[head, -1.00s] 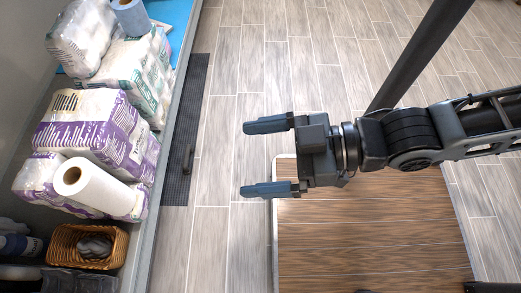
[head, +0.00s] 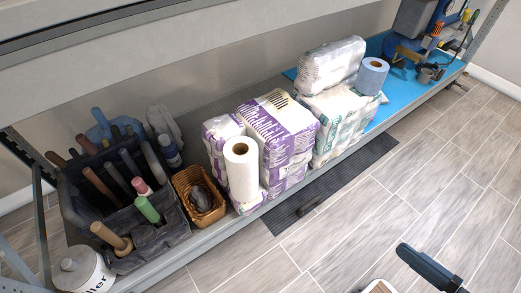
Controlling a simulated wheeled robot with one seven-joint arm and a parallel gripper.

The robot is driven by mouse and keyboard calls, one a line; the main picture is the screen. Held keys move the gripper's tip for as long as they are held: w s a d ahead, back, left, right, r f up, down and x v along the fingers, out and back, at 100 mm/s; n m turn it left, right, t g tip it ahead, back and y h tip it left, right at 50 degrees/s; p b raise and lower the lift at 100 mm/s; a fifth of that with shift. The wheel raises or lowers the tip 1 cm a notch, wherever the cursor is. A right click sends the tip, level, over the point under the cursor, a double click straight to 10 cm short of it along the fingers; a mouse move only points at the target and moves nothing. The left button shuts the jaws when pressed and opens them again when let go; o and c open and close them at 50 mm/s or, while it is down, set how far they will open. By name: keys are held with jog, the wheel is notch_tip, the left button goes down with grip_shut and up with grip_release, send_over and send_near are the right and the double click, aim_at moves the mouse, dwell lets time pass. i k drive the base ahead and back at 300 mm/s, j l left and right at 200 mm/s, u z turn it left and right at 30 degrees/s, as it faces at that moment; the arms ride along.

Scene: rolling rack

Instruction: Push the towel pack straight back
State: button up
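Purple-and-white wrapped packs (head: 278,128) are stacked on the rack's low shelf in the middle of the head view. A white paper roll (head: 241,172) stands upright at their front left and hides part of them. To their right are green-and-white packs (head: 340,112) with a white wrapped pack (head: 332,64) on top. The frames do not show which of these is the towel pack. My gripper (head: 428,266) is at the bottom right, over the floor, well in front of the shelf. One finger shows, with bare floor beside it; the other is out of view. It holds nothing visible.
A blue roll (head: 372,74) stands beside the white pack. A shelf beam (head: 150,62) runs above.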

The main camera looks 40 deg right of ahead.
aim_at(283, 131)
jog(key=j+z, duration=0.15)
jog(key=z, duration=0.25)
jog(key=j+z, duration=0.1)
jog(key=z, duration=0.35)
jog(key=k+j+z, duration=0.1)
jog(key=z, duration=0.3)
jog(key=k+j+z, duration=0.1)
jog(key=z, duration=0.3)
